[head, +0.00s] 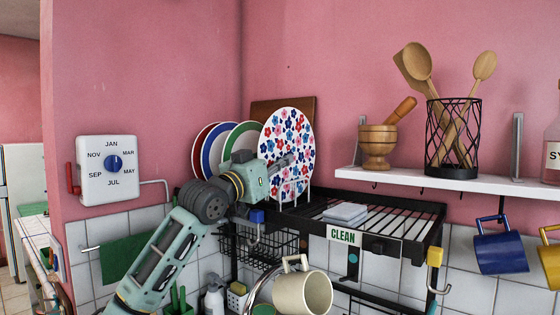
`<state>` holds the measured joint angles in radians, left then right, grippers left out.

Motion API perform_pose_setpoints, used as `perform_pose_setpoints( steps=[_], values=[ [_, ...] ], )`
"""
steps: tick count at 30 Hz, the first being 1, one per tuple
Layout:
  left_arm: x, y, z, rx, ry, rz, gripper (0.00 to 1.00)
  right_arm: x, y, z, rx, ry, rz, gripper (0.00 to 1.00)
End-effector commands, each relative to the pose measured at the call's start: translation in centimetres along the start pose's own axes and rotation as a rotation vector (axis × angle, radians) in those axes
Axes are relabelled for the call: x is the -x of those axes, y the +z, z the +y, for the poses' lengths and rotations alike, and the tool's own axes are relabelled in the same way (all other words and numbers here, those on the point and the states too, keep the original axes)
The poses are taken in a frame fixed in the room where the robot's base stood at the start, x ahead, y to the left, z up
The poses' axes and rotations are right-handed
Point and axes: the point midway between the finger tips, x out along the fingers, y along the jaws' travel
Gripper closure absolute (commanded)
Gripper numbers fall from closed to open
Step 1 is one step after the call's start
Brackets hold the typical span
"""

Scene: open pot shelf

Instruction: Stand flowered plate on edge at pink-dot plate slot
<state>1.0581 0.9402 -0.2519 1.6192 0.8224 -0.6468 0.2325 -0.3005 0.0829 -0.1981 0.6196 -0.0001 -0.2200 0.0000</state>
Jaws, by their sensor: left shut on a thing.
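The flowered plate (290,140), white with red and blue flowers, stands nearly upright on edge at the near end of the row of plates on the black shelf (400,217). My left gripper (282,166) comes in from the left and is shut on the plate near its left side. White wire dividers (295,190) show by the plate's lower part. I cannot tell whether its bottom edge rests on the shelf. No pink dot can be made out. My right gripper is not in view.
Green-rimmed (232,137), blue-rimmed and red-rimmed plates stand behind my gripper, before a brown board (264,108). A folded cloth (345,213) lies on the shelf. A cream mug (303,291) is below. A white wall shelf (400,180) holds a mortar and utensil basket.

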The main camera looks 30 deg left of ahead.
Motion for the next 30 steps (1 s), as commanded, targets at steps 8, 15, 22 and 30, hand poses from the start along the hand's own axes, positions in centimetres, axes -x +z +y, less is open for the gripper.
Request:
perform_pose_setpoints(
  steps=[8,15,22,30],
  values=[
    [0.05,0.26,0.06,0.001,0.001,0.002,1.0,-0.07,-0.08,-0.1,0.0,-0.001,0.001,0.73],
    [0.05,0.26,0.06,0.001,0.001,0.002,0.81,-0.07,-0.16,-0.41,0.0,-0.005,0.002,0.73],
    [0.04,0.28,0.06,0.001,0.001,0.001,0.66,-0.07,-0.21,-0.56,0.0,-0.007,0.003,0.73],
    [0.09,0.56,0.05,0.001,0.001,-0.005,0.66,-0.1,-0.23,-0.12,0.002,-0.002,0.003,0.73]
  ],
)
